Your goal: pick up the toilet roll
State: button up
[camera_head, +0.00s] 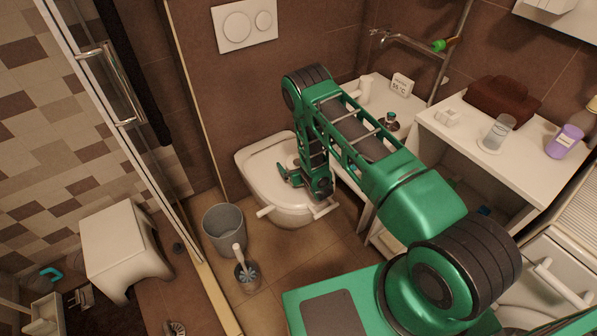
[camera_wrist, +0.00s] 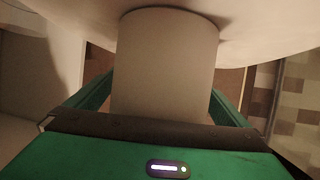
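The toilet roll (camera_wrist: 165,62) is a plain pale cylinder filling the middle of the wrist view, with its far end against a white surface. In the head view a small part of it (camera_head: 293,161) shows on the closed toilet lid, mostly hidden by my arm and gripper. My gripper (camera_head: 299,178) is low over the front of the toilet (camera_head: 262,172). In the wrist view its green fingers (camera_wrist: 163,88) are spread wide, one on each side of the roll. Whether they touch it is hidden. The roll appears to rest on the lid.
A grey bin (camera_head: 223,230) and a toilet brush (camera_head: 246,272) stand on the floor left of the toilet. A white stool (camera_head: 118,240) is farther left, past the glass shower door. A white counter (camera_head: 470,150) with bottles and brown towels is at right.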

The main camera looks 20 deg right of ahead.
jog(key=c, duration=1)
jog(key=shift+r, duration=0.1)
